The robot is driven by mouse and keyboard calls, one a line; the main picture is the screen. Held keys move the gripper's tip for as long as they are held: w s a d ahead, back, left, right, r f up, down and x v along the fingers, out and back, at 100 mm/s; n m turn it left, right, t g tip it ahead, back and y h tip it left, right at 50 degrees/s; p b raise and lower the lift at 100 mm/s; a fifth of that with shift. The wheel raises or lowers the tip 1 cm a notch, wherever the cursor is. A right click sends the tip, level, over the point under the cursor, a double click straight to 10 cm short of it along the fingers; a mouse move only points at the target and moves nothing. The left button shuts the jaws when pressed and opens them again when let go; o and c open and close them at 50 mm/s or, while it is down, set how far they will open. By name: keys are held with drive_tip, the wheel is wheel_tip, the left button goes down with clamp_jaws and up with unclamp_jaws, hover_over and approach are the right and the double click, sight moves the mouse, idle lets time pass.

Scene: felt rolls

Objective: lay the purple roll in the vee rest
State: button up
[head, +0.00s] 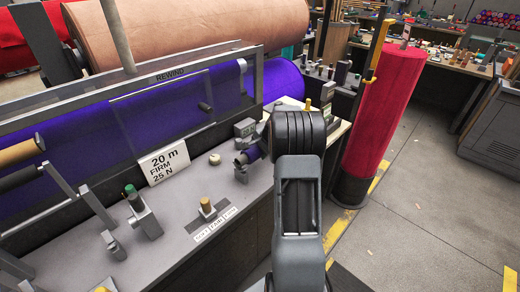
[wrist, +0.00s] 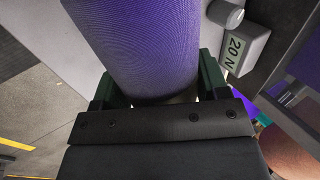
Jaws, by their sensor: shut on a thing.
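In the wrist view the purple roll (wrist: 140,48) stands between the green fingers of my gripper (wrist: 157,88), which is shut on it. Its near end lies at the fingers and its far end runs out of the top of the picture. In the head view only a small purple piece of it (head: 253,153) shows beside my gripper (head: 243,162), to the left of my dark arm and over the grey bench. My arm hides much of that spot. I cannot pick out the vee rest with certainty in either view.
A large purple roll (head: 170,105) lies behind the rewind frame. A red upright roll (head: 383,110) stands right of my arm. Open floor lies farther right.

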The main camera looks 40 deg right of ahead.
drive_tip(key=shift+f+b, duration=0.75)
drive_tip(key=shift+f, duration=0.05)
idle(1.0)
drive_tip(key=o, duration=1.3)
drive_tip(key=shift+c, duration=0.2)
drive_tip(key=b+v, duration=0.1)
drive_tip(key=v, duration=1.3)
drive_tip(key=s+a+n, duration=0.5)
drive_tip(key=s+a, duration=0.1)
drive_tip(key=a, duration=0.3)
drive_tip(key=s+a+f+n+g, duration=0.1)
drive_tip(key=s+a+n, duration=0.4)
drive_tip(key=a, duration=0.4)
drive_tip(key=s+a+n+h, duration=0.1)
drive_tip(key=s+a+n, duration=0.5)
drive_tip(key=a, duration=0.4)
drive_tip(key=shift+s+f+g, duration=0.25)
drive_tip(key=shift+s+g, duration=0.05)
drive_tip(key=shift+s, duration=0.45)
